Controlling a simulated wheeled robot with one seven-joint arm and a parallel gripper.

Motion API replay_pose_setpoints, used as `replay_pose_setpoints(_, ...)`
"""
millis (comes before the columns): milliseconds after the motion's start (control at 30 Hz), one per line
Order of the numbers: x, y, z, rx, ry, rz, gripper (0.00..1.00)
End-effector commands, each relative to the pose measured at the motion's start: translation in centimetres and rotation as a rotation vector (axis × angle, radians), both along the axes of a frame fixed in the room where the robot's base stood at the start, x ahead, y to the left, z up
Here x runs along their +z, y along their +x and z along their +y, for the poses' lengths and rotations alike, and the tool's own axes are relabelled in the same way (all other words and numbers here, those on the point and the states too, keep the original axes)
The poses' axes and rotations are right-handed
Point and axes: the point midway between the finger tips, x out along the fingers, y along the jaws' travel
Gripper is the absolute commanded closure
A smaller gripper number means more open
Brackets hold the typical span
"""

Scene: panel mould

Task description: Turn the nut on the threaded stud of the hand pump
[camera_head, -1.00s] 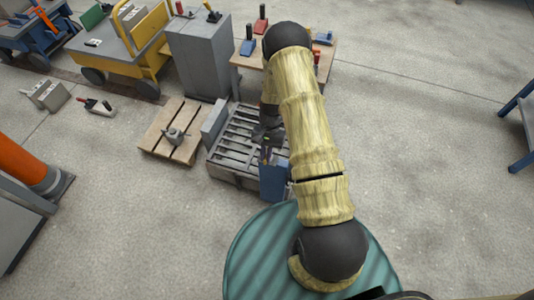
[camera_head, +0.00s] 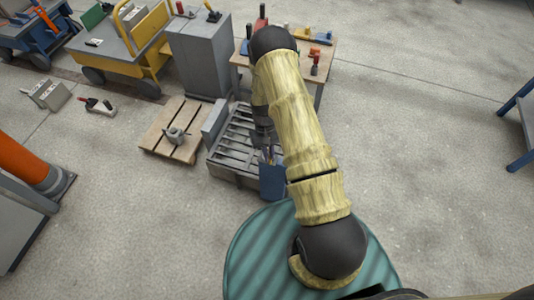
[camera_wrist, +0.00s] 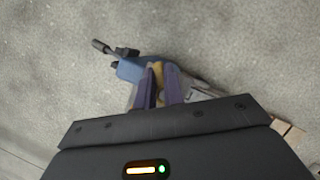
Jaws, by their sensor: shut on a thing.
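The hand pump is a blue body (camera_head: 272,182) at the near right edge of the grey slatted platform in the head view. In the wrist view its blue body (camera_wrist: 131,69) lies beyond my fingers, with a dark handle (camera_wrist: 101,46) sticking out to the upper left. My gripper (camera_wrist: 161,72) is shut on a small brass-yellow piece (camera_wrist: 159,70) beside the blue body, which appears to be the nut. The threaded stud cannot be made out. In the head view my arm hides much of the gripper.
The grey slatted platform (camera_head: 224,162) lies under the pump. A wooden pallet (camera_head: 157,140) with a grey fitting (camera_head: 174,134) stands to its left. A grey cabinet (camera_head: 201,65) and a wooden table (camera_head: 323,62) with tools stand behind.

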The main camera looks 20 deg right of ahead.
Motion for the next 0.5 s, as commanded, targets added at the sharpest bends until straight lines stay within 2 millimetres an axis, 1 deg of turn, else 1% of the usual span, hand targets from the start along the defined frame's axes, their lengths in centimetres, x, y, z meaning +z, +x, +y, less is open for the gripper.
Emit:
replay_pose_setpoints(33, 0.11, 0.22, -0.16, 0.056, -0.003, -0.008, 1.00)
replay_pose_setpoints(100, 0.03, 0.24, -0.27, 0.095, -0.002, -0.009, 1.00)
replay_pose_setpoints(267, -0.04, 0.25, -0.28, 0.094, -0.001, -0.009, 1.00)
replay_pose_setpoints(300, -0.05, 0.24, -0.28, 0.094, -0.001, -0.009, 0.84)
replay_pose_setpoints(367, -0.05, 0.22, -0.26, 0.093, -0.002, -0.008, 0.72)
replay_pose_setpoints(400, -0.04, 0.20, -0.25, 0.092, -0.001, -0.008, 0.65)
replay_pose_setpoints(500, -0.03, 0.15, -0.20, 0.092, -0.001, -0.006, 0.65)
